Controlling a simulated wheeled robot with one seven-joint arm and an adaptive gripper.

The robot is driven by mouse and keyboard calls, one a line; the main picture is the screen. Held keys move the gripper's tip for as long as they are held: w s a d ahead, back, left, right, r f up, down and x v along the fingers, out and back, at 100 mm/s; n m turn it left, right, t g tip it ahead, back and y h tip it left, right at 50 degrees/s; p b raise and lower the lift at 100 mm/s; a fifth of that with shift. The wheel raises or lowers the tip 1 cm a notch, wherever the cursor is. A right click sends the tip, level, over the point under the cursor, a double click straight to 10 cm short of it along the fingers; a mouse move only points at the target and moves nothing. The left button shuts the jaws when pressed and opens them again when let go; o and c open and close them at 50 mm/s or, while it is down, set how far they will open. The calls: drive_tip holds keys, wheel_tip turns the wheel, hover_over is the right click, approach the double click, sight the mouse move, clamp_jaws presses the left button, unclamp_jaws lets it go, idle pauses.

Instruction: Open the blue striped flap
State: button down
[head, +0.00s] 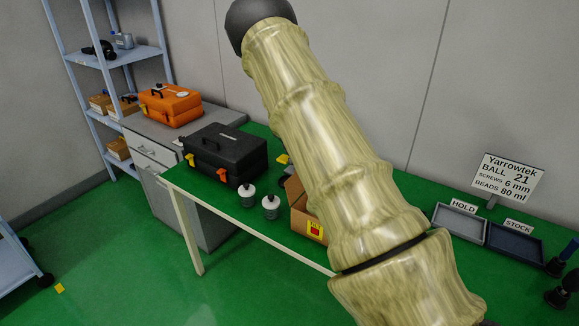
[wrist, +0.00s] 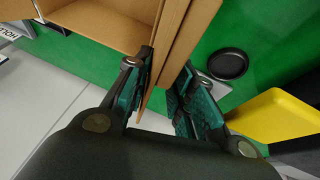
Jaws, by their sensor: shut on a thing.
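An open cardboard box (head: 300,216) stands on the green table in the head view, with a red-and-yellow label on its side. My arm hides much of it. In the wrist view the open box (wrist: 105,25) fills the upper left, and a brown cardboard flap (wrist: 188,35) runs down between the fingers. My gripper (wrist: 166,72) is shut on this flap, one teal-padded finger on each side. No blue stripes show on the parts of the flap in view. My gripper is hidden in the head view.
Two white-and-black jars (head: 270,206) and a black toolbox (head: 226,152) are left of the box. HOLD (head: 459,223) and STOCK (head: 514,242) trays lie to the right. In the wrist view a yellow tray-like object (wrist: 275,115) and a black disc (wrist: 228,64) lie right of the flap.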

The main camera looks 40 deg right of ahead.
drive_tip(key=shift+f, duration=0.15)
idle(0.3)
drive_tip(key=c, duration=1.3)
unclamp_jaws()
drive_tip(key=shift+d+f, duration=0.1)
drive_tip(key=v, duration=1.2)
drive_tip(key=shift+w, duration=0.25)
